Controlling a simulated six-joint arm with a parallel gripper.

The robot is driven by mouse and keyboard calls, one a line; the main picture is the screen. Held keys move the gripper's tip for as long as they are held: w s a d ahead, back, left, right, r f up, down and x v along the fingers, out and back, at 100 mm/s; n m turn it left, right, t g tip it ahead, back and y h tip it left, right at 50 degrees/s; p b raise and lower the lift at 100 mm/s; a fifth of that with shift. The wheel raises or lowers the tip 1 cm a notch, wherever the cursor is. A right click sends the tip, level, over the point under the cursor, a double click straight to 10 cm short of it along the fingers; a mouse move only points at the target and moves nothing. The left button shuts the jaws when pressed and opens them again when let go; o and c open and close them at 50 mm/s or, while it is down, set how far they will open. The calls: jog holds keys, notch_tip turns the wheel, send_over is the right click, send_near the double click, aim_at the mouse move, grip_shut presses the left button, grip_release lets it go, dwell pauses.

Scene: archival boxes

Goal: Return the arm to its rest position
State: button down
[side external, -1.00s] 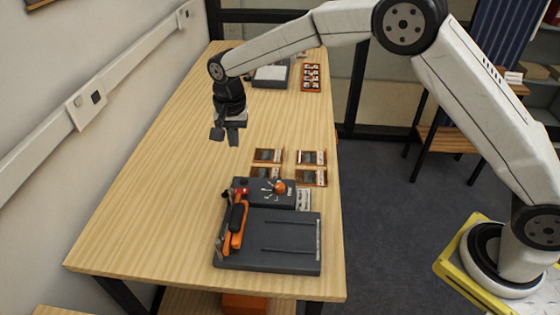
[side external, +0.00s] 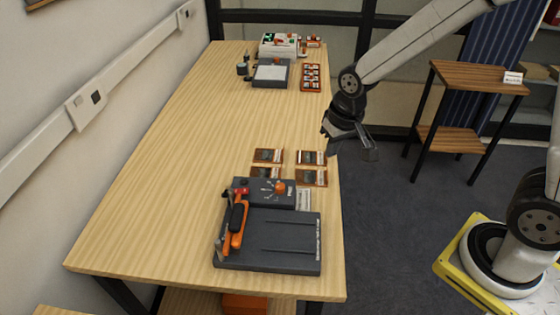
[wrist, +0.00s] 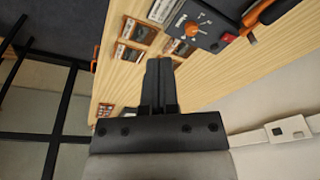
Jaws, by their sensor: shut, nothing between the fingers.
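My gripper (side external: 352,148) hangs in the air at the right edge of the wooden table (side external: 190,150), with its fingers tilted down and to the right. In the wrist view my gripper (wrist: 159,62) is shut, its two dark fingers together with nothing between them. My arm reaches in from the upper right in the side view, and its elbow is out of the frame.
A dark device with an orange handle (side external: 238,222) lies at the table's near end. Several small framed cards (side external: 268,156) lie just behind it. A grey-white machine (side external: 279,45) and an orange tray (side external: 311,77) stand at the far end. A wooden shelf stand (side external: 478,76) is at the right.

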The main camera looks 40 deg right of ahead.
jog(key=s+d+f+n, duration=0.1)
jog(key=s+d+n, duration=0.1)
jog(key=s, duration=0.6)
jog(key=shift+s+d+t, duration=0.15)
jog(key=shift+d+t, duration=0.15)
jog(key=c, duration=1)
grip_release()
jog(key=shift+f, duration=0.15)
jog(key=shift+o, duration=1.4)
jog(key=w+a+f+n+g, duration=0.1)
jog(key=w+a+f+n, duration=0.1)
jog(key=w+a, duration=0.3)
jog(key=w+a+f+n, duration=0.3)
jog(key=w+a, duration=0.3)
jog(key=w, duration=0.7)
jog(key=w+a+f+n+g, duration=0.1)
jog(key=w+a+f+n, duration=0.1)
jog(key=w+a, duration=0.4)
jog(key=shift+w+a+f+n+g, duration=0.1)
jog(key=shift+w+f+n+g, duration=0.1)
jog(key=shift+w+n, duration=0.4)
jog(key=shift+w+a+f+n+g, duration=0.1)
jog(key=shift+w+f+n, duration=0.15)
jog(key=shift+w, duration=0.6)
jog(key=shift+w+a+f, duration=0.15)
jog(key=shift+a, duration=0.15)
